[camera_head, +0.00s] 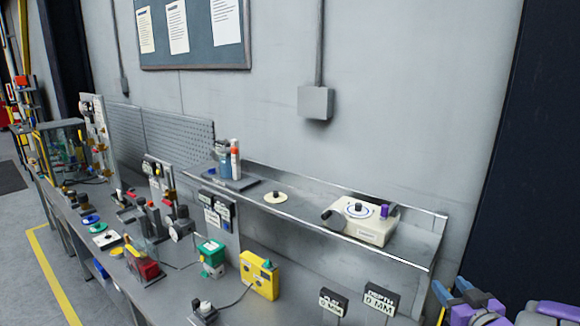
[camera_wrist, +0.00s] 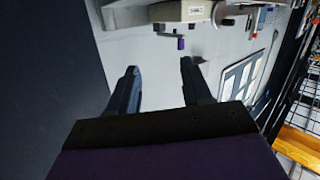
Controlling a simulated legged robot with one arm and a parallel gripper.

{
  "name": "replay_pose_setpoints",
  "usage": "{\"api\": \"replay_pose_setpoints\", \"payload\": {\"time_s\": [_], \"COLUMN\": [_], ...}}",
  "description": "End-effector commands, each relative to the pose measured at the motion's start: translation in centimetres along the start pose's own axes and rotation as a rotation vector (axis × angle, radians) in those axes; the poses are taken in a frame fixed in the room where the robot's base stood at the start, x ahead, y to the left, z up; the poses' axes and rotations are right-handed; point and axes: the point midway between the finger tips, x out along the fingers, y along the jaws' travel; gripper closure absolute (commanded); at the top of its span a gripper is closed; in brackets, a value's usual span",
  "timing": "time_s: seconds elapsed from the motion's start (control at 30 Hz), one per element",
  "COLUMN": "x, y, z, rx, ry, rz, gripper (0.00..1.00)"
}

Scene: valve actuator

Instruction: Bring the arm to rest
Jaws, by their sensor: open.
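My gripper (camera_wrist: 158,66) shows in the wrist view with its two dark fingers spread apart and nothing between them. In the head view, part of my purple and grey arm end (camera_head: 478,305) shows at the bottom right corner, to the right of the bench and clear of it. A cream box with a dark handle (camera_head: 358,222) and a purple knob (camera_head: 384,211) sits on the upper metal shelf. The same cream box (camera_wrist: 180,11) is at the top of the wrist view, with the purple knob (camera_wrist: 181,43) beyond the right fingertip. The fingers appear apart from both.
The bench carries a yellow box (camera_head: 259,275), a green box (camera_head: 210,250) and several small devices. The raised metal shelf (camera_head: 300,205) has bottles (camera_head: 235,160) at its left. A grey wall stands behind. A dark panel (camera_head: 530,150) is at the right.

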Motion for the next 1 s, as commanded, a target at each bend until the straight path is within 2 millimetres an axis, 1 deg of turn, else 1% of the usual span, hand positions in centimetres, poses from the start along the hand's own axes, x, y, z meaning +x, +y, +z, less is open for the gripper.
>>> {"api": "replay_pose_setpoints", "payload": {"time_s": [0.13, 0.27, 0.37, 0.43, 0.57, 0.67, 0.7, 0.77, 0.87, 0.9, 0.97, 1.0], "x": [0.4, 0.2, -0.7, -1.6, -3.8, -5.8, -6.8, -8.3, -11.2, -12.4, -14.3, -15.8], "y": [0.4, 0.5, 0.3, -0.2, -1.8, -3.5, -4.3, -5.7, -8.6, -9.9, -12.0, -13.4], "z": [1.7, 3.6, 5.6, 6.9, 9.8, 12.2, 13.3, 14.8, 17.4, 18.4, 19.9, 20.8], "rx": [-0.036, -0.067, -0.077, -0.078, -0.061, -0.034, -0.020, 0.000, 0.034, 0.047, 0.067, 0.078], "ry": [-0.081, -0.187, -0.294, -0.369, -0.521, -0.643, -0.695, -0.774, -0.910, -0.966, -1.049, -1.105], "rz": [0.067, 0.152, 0.225, 0.269, 0.330, 0.352, 0.355, 0.353, 0.330, 0.313, 0.281, 0.255], "gripper": [0.51, 0.51, 0.51, 0.51, 0.51, 0.51, 0.51, 0.51, 0.51, 0.51, 0.51, 0.51]}}
